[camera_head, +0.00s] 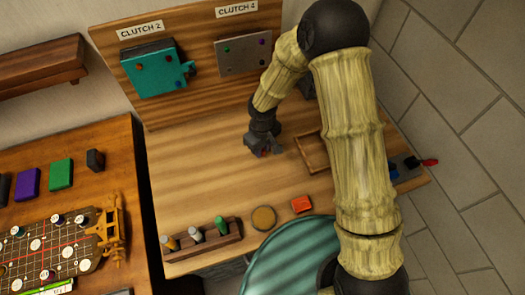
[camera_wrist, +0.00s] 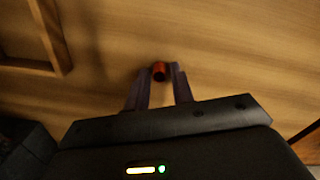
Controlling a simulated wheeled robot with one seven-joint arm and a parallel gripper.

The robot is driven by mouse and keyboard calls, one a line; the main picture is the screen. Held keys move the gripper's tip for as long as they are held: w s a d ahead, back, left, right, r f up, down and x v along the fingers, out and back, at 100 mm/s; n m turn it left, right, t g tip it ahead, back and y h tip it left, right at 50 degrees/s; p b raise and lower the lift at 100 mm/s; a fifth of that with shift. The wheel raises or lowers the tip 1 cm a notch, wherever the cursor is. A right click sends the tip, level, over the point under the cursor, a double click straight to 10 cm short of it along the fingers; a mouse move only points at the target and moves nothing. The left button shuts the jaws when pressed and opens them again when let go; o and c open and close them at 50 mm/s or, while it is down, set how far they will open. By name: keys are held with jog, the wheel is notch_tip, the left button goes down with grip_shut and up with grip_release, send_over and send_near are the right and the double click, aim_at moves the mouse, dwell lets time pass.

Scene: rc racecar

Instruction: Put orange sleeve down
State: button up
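The orange sleeve (camera_wrist: 158,71) is a small red-orange cylinder between the fingertips of my gripper (camera_wrist: 160,78) in the wrist view. The fingers appear closed on its two sides. In the head view my gripper (camera_head: 263,151) points down over the wooden worktable (camera_head: 190,190), left of a shallow wooden tray. Only a small reddish bit of the sleeve (camera_head: 265,153) shows there. The sleeve is close to the tabletop, but I cannot tell whether it touches it.
The shallow wooden tray (camera_head: 303,151) also shows in the wrist view (camera_wrist: 60,40). An orange block (camera_head: 302,204), a round tan disc (camera_head: 263,218) and a rack with several pegs (camera_head: 205,240) stand along the front. Clutch panels (camera_head: 152,70) are at the back. Bare tabletop lies left of my gripper.

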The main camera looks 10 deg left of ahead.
grip_shut()
jog(key=shift+w, duration=0.1)
notch_tip(320, 180, up, 10)
jog(key=b, duration=0.1)
dwell(0.4)
dwell(0.4)
